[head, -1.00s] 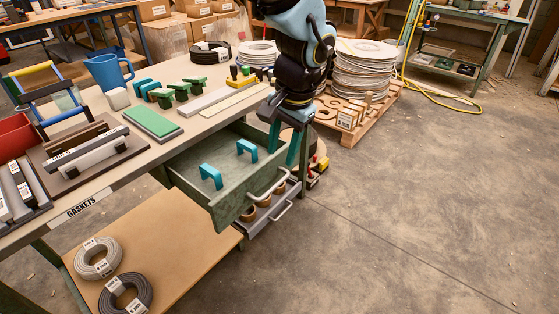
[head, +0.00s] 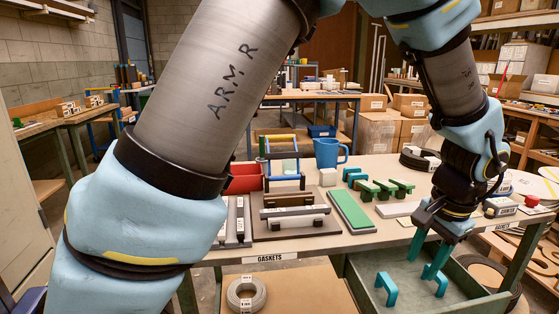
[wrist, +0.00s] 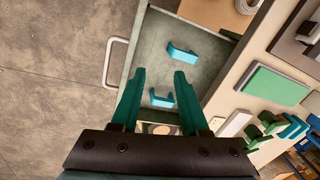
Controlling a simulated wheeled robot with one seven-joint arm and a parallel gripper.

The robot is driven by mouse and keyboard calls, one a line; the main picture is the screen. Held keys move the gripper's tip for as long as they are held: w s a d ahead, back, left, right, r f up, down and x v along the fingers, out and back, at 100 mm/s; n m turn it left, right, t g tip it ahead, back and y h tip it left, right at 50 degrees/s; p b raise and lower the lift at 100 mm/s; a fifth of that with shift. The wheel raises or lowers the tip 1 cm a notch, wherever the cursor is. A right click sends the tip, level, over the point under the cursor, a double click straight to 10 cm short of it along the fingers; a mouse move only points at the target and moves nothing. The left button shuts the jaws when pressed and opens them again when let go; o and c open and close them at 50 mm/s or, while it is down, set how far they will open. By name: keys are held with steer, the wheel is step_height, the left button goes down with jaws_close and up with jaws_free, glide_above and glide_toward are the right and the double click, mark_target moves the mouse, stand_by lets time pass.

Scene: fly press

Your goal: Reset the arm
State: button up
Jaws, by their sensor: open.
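My gripper (head: 424,262) is open and points down over the pulled-out green drawer (head: 462,284) under the workbench. In the wrist view, its green fingers (wrist: 160,73) are apart with nothing held between them. Two teal U-shaped handles lie in the drawer (wrist: 150,47). One (head: 387,287) lies left of the fingers in the head view; it and the other show in the wrist view as an upper handle (wrist: 182,54) and a lower handle (wrist: 161,99). In the head view, the second handle is hard to tell from the fingers. My arm is bent across the upper head view.
The bench holds a green-topped block (head: 350,210), a blue jug (head: 327,153), green clamp-like pieces (head: 382,189) and a red bin (head: 243,178). A cable coil (head: 246,294) lies on the lower shelf. In the wrist view, open floor (wrist: 60,70) lies left of the drawer handle (wrist: 114,62).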

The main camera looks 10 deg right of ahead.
steer(key=w+a+r+n+p, duration=0.15)
steer(key=w+a+n, duration=0.25)
steer(key=w+a, duration=0.5)
steer(key=w+a+r+n+p, duration=0.1)
steer(key=w+a+r+n, duration=0.2)
steer(key=w+a, duration=0.65)
steer(key=s+a+r+n+p, duration=0.1)
steer(key=a+n, duration=0.2)
steer(key=a, duration=0.9)
steer(key=s+a+r+n+p, duration=0.2)
steer(key=a+n, duration=0.2)
steer(key=a, duration=0.8)
steer(key=shift+s+n, duration=0.25)
steer(key=shift+n, duration=0.05)
